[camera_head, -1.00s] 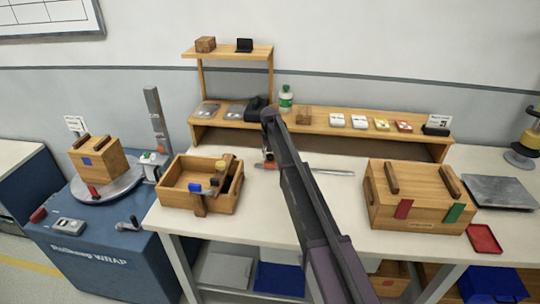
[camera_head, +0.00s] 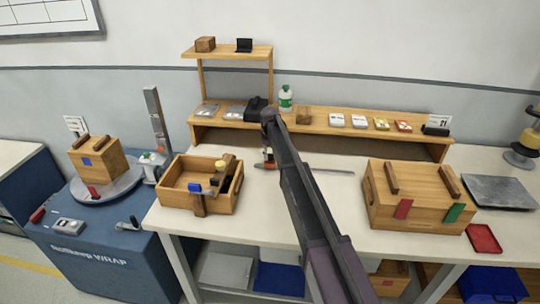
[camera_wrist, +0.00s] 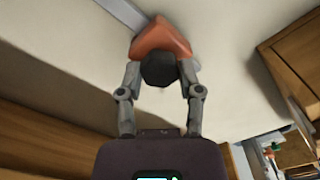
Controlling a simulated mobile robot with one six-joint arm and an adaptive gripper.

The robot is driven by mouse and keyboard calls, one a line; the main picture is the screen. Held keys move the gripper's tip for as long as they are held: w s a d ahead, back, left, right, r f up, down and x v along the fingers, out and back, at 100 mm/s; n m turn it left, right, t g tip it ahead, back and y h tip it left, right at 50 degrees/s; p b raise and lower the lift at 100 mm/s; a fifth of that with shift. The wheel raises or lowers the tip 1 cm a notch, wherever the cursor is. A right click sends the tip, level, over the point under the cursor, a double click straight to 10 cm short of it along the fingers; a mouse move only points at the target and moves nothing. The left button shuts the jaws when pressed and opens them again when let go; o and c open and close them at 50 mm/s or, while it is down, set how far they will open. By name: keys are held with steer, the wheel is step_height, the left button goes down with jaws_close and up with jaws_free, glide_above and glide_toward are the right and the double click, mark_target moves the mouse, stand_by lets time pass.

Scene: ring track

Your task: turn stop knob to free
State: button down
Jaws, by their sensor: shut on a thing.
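The stop is an orange block (camera_wrist: 160,38) on a thin metal bar (camera_wrist: 125,14) in the wrist view. A dark round knob (camera_wrist: 158,69) is on the block, facing my wrist camera. My gripper (camera_wrist: 160,76) has one finger on each side of the knob and is shut on it. In the head view the orange block (camera_head: 262,165) shows small on the bench, with the metal bar (camera_head: 335,171) running right. My own arm hides part of the block and bar there. I cannot tell the knob's turn angle.
An open wooden box (camera_head: 172,198) stands left of the stop on the bench. A larger closed wooden box (camera_head: 410,218) stands at right. A wooden shelf (camera_head: 345,140) with small items and a bottle (camera_head: 286,100) runs behind. A blue wrapping machine (camera_head: 100,262) stands at far left.

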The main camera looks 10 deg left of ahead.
steer(key=shift+s, duration=0.1)
steer(key=shift+c, duration=1.3)
jaws_free()
steer(key=shift+m, duration=0.3)
